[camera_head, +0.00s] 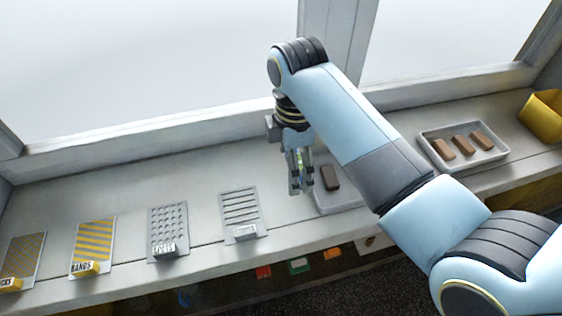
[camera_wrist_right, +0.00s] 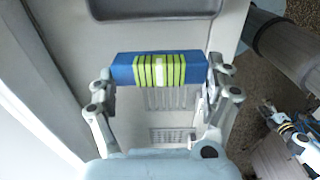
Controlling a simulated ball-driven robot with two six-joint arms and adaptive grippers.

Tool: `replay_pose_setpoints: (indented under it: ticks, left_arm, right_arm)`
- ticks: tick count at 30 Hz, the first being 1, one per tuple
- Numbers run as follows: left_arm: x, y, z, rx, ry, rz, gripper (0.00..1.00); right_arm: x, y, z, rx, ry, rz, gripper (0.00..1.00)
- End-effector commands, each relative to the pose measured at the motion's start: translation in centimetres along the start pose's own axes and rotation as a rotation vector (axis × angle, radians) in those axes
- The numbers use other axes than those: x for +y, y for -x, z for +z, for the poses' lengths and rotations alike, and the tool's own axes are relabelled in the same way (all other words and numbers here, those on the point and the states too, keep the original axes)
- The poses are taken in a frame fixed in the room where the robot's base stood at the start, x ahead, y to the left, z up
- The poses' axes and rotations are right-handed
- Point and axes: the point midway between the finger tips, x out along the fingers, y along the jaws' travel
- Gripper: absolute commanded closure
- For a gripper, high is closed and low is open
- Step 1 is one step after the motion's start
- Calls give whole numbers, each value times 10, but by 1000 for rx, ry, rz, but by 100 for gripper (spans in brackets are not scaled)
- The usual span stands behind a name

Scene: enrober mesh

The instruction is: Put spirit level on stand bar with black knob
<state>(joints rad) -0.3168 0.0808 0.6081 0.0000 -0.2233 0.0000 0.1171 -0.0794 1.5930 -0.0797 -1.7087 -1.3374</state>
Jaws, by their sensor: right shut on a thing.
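A blue block with a yellow-green, dark-striped middle and a pale centre mark, seemingly the spirit level (camera_wrist_right: 124,71), lies across my right gripper (camera_wrist_right: 160,78) in the right wrist view. The right gripper is shut on its two ends. In the head view this gripper (camera_head: 301,184) points down above the grey ledge, just left of a small tray; the level there is mostly hidden by the fingers. What seems to be my left gripper (camera_wrist_right: 268,110) shows small at the right of the wrist view; its jaws are unclear. I cannot make out a stand bar with a black knob.
On the ledge (camera_head: 190,190) lie several patterned plates, among them a striped BANDS plate (camera_head: 94,240), a holed plate (camera_head: 168,222) and a slotted plate (camera_head: 240,207). A small tray (camera_head: 340,207) holds one brown bar; a larger tray (camera_head: 470,164) holds three. A yellow container (camera_head: 543,117) stands far right.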

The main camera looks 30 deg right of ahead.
Motion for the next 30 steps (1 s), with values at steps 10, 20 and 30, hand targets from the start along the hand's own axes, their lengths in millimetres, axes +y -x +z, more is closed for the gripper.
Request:
replay_pose_setpoints:
  ticks: [10,20,30]
  left_arm:
    - [0,-2,-29,43,2,-1,60]
    - [0,-2,-26,39,1,0,60]
    - [0,-3,-17,26,1,0,60]
  right_arm:
    - [30,-30,-36,-1,0,-1,49]
    - [30,-68,-36,0,-1,0,49]
    - [29,-71,-36,0,-1,0,13]
